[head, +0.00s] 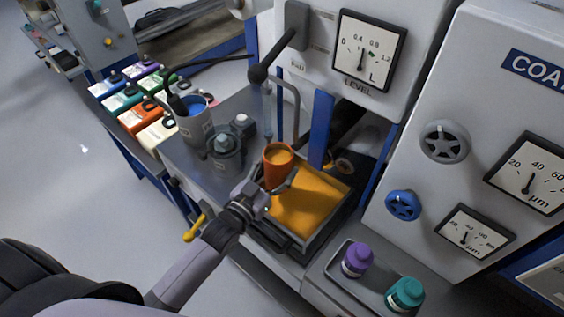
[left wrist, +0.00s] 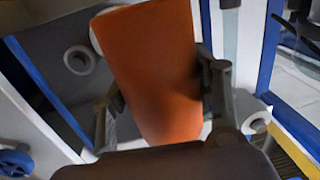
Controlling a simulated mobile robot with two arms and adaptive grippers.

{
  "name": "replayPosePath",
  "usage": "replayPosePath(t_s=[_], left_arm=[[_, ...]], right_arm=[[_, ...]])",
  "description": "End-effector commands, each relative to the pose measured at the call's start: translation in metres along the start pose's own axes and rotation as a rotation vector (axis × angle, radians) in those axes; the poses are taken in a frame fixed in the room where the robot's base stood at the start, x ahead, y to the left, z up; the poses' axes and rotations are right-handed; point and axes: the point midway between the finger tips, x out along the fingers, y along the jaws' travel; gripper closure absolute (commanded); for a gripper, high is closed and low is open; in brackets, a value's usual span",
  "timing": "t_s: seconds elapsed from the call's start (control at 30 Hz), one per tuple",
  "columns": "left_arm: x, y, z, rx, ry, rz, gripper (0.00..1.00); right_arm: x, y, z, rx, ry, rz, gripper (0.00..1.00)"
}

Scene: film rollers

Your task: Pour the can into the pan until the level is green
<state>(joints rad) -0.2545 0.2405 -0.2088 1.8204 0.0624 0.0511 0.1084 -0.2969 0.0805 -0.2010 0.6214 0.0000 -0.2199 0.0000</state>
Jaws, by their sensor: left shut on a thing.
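My left gripper (head: 275,184) is shut on an orange can (head: 278,167), with a finger on either side of it in the left wrist view (left wrist: 155,75). The can is close to upright, its open top showing orange liquid. It is at the left back part of the pan (head: 325,232), and I cannot tell its height above it. The pan holds a flat layer of orange liquid (head: 308,205). No stream shows from the can. My right gripper is out of view.
A grey bucket (head: 194,122) with blue liquid and a grey lidded pot (head: 226,150) stand left of the can. A tray at the front holds a purple bottle (head: 357,260) and a teal bottle (head: 404,294). A coating cabinet (head: 470,80) with handwheels stands at right.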

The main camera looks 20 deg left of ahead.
Motion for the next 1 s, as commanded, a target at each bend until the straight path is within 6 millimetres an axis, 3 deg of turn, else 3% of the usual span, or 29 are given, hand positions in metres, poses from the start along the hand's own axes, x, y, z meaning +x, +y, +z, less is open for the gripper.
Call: replayPosePath(t_s=[1.0], left_arm=[[-0.004,-0.021,-0.038,0.452,-0.09,0.0,0.89]], right_arm=[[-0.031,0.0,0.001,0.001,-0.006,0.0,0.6]])
